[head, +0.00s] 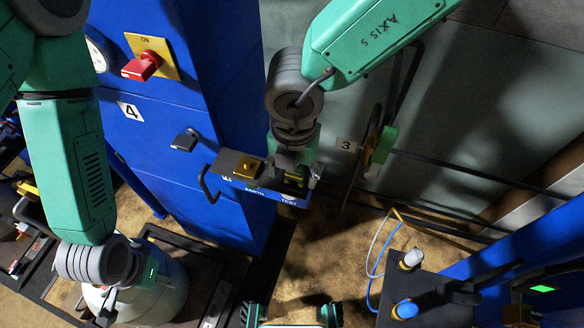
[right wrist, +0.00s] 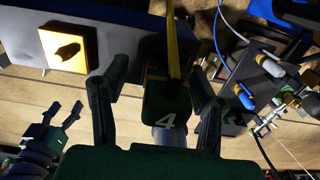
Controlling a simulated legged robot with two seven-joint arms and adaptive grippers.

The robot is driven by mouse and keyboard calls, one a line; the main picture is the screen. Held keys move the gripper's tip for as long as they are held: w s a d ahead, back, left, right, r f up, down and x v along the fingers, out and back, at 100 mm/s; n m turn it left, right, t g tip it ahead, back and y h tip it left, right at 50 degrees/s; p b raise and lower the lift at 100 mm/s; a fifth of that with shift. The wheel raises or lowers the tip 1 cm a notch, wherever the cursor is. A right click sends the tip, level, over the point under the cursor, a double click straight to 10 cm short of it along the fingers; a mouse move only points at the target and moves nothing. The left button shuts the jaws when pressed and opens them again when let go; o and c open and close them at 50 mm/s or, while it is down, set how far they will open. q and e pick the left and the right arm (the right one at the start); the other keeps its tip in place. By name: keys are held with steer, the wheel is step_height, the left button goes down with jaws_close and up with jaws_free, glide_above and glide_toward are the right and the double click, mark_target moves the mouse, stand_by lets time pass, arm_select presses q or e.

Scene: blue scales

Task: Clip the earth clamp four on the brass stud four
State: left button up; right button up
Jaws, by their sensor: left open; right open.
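My right gripper (head: 292,172) is over the right end of the grey shelf (head: 228,160) marked EARTH TEST. In the right wrist view its fingers (right wrist: 155,95) are open, one on each side of a dark clamp (right wrist: 152,107) marked 4 with a yellow strip above it. Whether the fingers touch the clamp cannot be told. A pale cylinder (right wrist: 170,136) shows below the clamp; I cannot tell if it is the stud. A yellow brass-coloured block (head: 248,167) with a dark knob sits on the shelf, left of the gripper. My left gripper (head: 112,296) is low at left, open and empty.
The blue cabinet (head: 165,130) marked 4 carries a red switch (head: 142,66). A pale drum (head: 150,300) stands beneath my left gripper. At right, a dark stand (head: 430,290) holds blue and white connectors with cables. A round disc (head: 372,150) hangs near plate 3.

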steer(key=shift+d, duration=0.5)
steer(key=shift+s+d, duration=0.1)
steer(key=shift+a, duration=0.6)
steer(key=c, duration=1)
steer(key=shift+d, duration=0.2)
jaws_close()
steer(key=shift+d+r+p, duration=0.1)
steer(key=shift+d+p, duration=0.15)
steer(key=shift+p, duration=0.05)
steer(key=shift+a+r+p, duration=0.15)
steer(key=shift+r+p, duration=2.65)
steer(key=shift+r, duration=0.15)
arm_select(q)
step_height(320, 180, up, 6)
steer(key=shift+d+r, duration=0.15)
